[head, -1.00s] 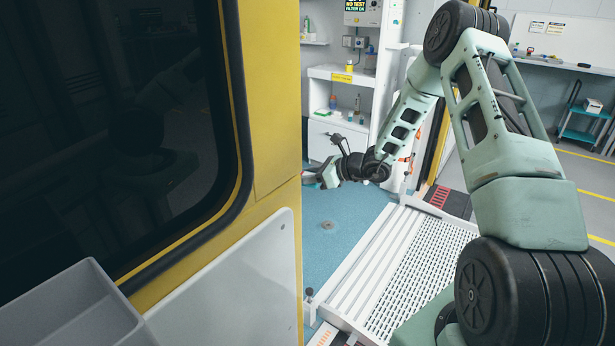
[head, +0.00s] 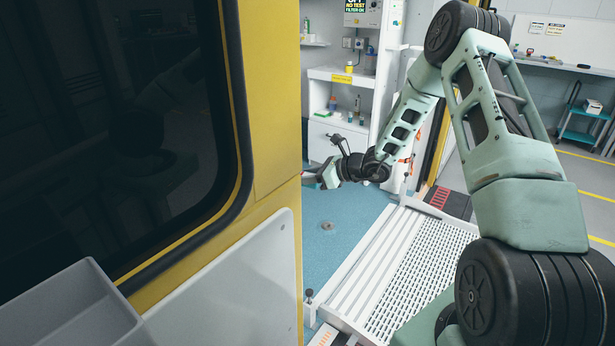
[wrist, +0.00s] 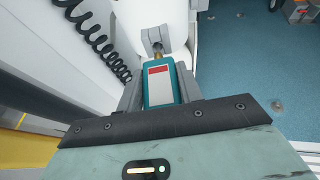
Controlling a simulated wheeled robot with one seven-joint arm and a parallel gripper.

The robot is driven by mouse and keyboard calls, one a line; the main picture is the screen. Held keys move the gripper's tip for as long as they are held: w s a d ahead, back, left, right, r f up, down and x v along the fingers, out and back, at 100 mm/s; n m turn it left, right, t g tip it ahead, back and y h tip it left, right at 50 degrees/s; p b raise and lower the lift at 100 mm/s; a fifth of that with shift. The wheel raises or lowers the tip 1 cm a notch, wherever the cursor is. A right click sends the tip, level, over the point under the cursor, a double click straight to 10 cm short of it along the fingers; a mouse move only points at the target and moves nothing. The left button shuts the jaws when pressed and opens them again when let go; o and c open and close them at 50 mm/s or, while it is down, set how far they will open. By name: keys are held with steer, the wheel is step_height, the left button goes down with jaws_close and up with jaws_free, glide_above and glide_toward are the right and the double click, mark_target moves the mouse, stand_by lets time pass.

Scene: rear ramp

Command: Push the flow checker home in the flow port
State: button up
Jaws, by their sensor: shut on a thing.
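In the wrist view my gripper (wrist: 159,88) is shut on the flow checker (wrist: 159,84), a teal body with a red and white label. A finger lies along each side of it. Its brass-coloured tip points away from me, at the grey fitting (wrist: 160,37) on the white surface, which looks like the flow port. The tip meets or nearly meets the fitting; I cannot tell how deep it sits. In the head view the wrist end of my arm is beside the yellow edge, and the flow checker cannot be made out there.
A black coiled cord (wrist: 98,38) hangs left of the gripper in the wrist view. A yellow vehicle panel (head: 270,110) blocks the head view's left. Blue floor (head: 335,225) and a white slatted ramp (head: 415,265) lie below the arm. Shelves (head: 340,100) stand behind.

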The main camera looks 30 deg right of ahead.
steer(key=shift+w+a+b, duration=0.3)
steer(key=shift+w+a, duration=0.15)
steer(key=shift+w, duration=0.2)
steer(key=shift+w+a+b, duration=0.3)
steer(key=shift+w+a, duration=0.1)
steer(key=shift+w, duration=0.25)
stand_by(0.5)
steer(key=o, duration=1)
steer(key=shift+o, duration=0.2)
steer(key=v, duration=1.7)
steer(key=shift+b, duration=0.3)
steer(key=shift+s, duration=0.1)
